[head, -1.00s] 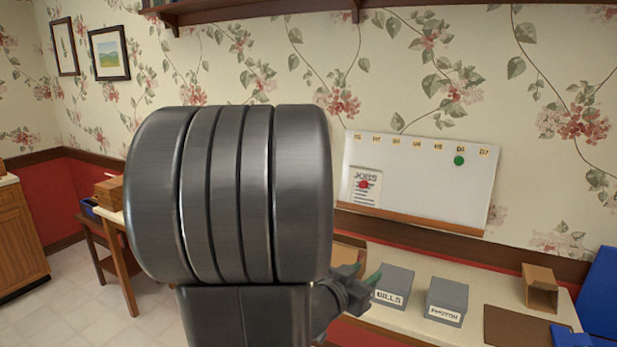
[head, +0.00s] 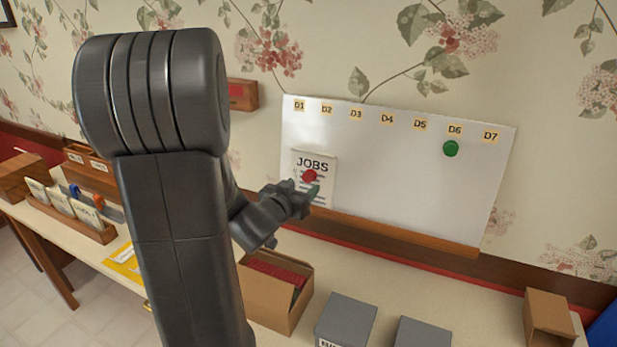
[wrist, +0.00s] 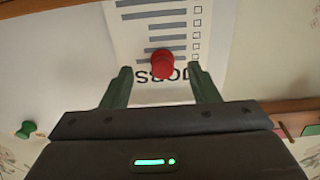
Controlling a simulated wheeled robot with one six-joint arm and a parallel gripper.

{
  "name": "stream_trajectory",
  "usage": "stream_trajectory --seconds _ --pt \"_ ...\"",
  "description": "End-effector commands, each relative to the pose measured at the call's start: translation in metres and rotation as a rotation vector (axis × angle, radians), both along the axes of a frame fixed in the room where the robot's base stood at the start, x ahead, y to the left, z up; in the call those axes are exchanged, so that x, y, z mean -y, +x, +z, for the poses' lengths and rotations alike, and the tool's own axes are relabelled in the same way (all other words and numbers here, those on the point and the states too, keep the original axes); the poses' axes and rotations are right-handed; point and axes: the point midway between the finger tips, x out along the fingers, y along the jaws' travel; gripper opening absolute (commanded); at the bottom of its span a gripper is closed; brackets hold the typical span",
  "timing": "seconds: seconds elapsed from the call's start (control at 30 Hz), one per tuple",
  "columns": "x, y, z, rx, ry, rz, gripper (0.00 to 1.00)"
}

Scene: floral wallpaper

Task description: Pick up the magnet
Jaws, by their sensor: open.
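A red magnet (head: 310,175) holds a paper headed JOBS (head: 316,192) on the left part of the whiteboard (head: 400,180). A green magnet (head: 451,148) sits on the board below the D6 label. My gripper (head: 305,190) is open and close to the JOBS paper. In the wrist view my two green fingers (wrist: 160,85) stand apart, with the red magnet (wrist: 162,63) between and just beyond their tips. The green magnet also shows at the left of the wrist view (wrist: 26,129). I cannot tell whether the fingers touch the paper.
A wooden ledge (head: 400,233) runs along the board's bottom. On the counter below stand an open cardboard box (head: 270,300), grey boxes (head: 347,318) and a brown box (head: 549,320). A wooden sorter with cards (head: 75,215) is at the left.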

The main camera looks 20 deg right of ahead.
Motion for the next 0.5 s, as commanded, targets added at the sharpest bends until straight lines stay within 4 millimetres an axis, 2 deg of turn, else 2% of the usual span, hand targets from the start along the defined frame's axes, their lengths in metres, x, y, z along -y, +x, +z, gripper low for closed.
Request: stream_trajectory --seconds 0.23,0.5 --pt "0.024 0.022 -0.001 0.0 0.0 -0.002 0.55" --pt "0.029 0.028 -0.003 -0.001 -0.001 0.0 0.55"
